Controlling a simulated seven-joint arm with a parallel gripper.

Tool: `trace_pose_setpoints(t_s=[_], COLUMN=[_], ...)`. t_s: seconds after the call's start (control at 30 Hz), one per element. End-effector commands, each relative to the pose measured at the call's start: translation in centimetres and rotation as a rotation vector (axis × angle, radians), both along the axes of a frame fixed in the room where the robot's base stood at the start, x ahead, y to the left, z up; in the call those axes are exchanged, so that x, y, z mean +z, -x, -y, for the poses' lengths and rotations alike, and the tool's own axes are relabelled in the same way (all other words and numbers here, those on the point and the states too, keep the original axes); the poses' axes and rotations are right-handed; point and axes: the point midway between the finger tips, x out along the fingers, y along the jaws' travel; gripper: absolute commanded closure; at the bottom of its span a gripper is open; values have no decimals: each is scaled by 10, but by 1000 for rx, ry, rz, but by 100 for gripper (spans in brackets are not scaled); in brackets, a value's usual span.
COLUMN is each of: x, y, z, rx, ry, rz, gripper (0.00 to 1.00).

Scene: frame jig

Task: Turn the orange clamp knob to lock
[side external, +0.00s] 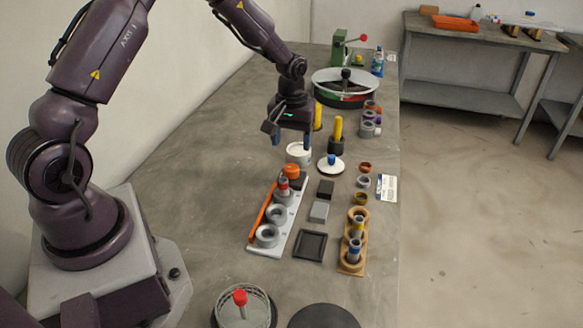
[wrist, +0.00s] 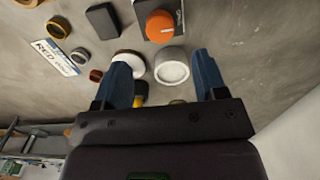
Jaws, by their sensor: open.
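The orange clamp knob (side external: 291,170) sits at the far end of the white frame jig (side external: 257,247). In the wrist view the knob (wrist: 160,26) is near the top, on a dark base, with a pale line across its face. My gripper (side external: 291,141) is open, its blue fingers pointing down beyond the knob and above a white round cup (side external: 298,150). In the wrist view nothing is gripped between the fingers (wrist: 164,62), and the knob lies ahead of them, apart from both. The jig also bears grey rings (side external: 266,234) and an orange bar (side external: 262,214).
A white lid with a blue knob (side external: 331,164) stands right of the cup. Yellow-handled tools (side external: 338,130) stand behind it. Dark and grey blocks (side external: 319,211), a black tray (side external: 310,246) and a wooden holder (side external: 349,266) lie right of the jig.

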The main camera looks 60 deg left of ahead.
Motion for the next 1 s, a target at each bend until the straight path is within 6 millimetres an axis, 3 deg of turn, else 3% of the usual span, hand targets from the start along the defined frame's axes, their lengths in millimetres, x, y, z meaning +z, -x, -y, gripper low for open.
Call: trace_pose_setpoints(t_s=[0.2, 0.4, 0.83, 1.0], x=[-48, -75, -85, -85], y=[1, 0, 0, 0], z=[1, 0, 0, 0], rx=[0, -1, -1, -1], ry=[3, 1, 0, 1], rz=[-4, -1, 1, 1], gripper=[35, 35, 35, 71])
